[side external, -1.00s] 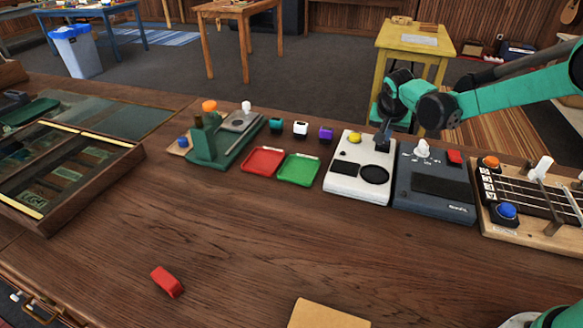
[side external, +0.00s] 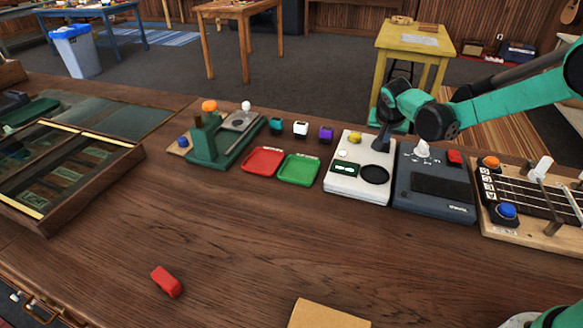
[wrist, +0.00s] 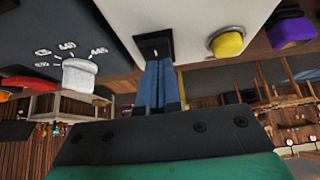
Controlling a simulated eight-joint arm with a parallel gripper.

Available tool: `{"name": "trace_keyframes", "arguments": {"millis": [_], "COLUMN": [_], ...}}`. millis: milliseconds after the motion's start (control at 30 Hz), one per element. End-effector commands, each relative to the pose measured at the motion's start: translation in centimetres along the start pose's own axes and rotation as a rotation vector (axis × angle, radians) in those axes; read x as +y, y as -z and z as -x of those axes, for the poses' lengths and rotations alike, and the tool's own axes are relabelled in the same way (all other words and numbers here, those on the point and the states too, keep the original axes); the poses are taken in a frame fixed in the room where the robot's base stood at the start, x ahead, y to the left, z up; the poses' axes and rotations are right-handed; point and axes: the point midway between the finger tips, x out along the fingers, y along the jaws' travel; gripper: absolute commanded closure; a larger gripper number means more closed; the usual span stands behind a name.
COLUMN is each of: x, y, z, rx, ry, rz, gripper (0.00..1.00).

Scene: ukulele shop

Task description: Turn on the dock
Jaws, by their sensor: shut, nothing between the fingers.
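The white dock (side external: 350,186) stands on the bench with a yellow knob (side external: 355,139), a round black pad (side external: 375,175) and a small display (side external: 344,168). The display is lit with pale marks on dark green, and a small pale spot shows above it. My gripper (side external: 384,145) is over the dock's back right corner. In the wrist view, its blue fingers (wrist: 158,70) are together and empty, with their tips at the black switch (wrist: 155,46) on the dock, right beside the yellow knob (wrist: 228,43). The tips partly cover the switch; contact looks likely but is not certain.
A dark grey device (side external: 437,202) with a white knob (side external: 423,150) and red button stands close on the right. Beyond it is a stringed board (side external: 540,197). Red (side external: 262,161) and green (side external: 299,168) trays lie left. The bench front is mostly clear.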

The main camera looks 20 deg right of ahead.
Motion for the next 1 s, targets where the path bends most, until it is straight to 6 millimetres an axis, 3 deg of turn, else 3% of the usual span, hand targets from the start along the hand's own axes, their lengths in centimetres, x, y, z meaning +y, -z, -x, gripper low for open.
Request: {"name": "trace_keyframes", "arguments": {"millis": [633, 833, 1000], "x": [0.0, 0.1, 0.0], "y": [1.4, 3.3, 2.5], "z": [0.4, 3.3, 6.8], "rx": [0.000, 0.000, 0.000], "ry": [0.000, 0.000, 0.001], "rz": [0.000, 0.000, 0.003], "gripper": [1.00, 1.00, 1.00]}}
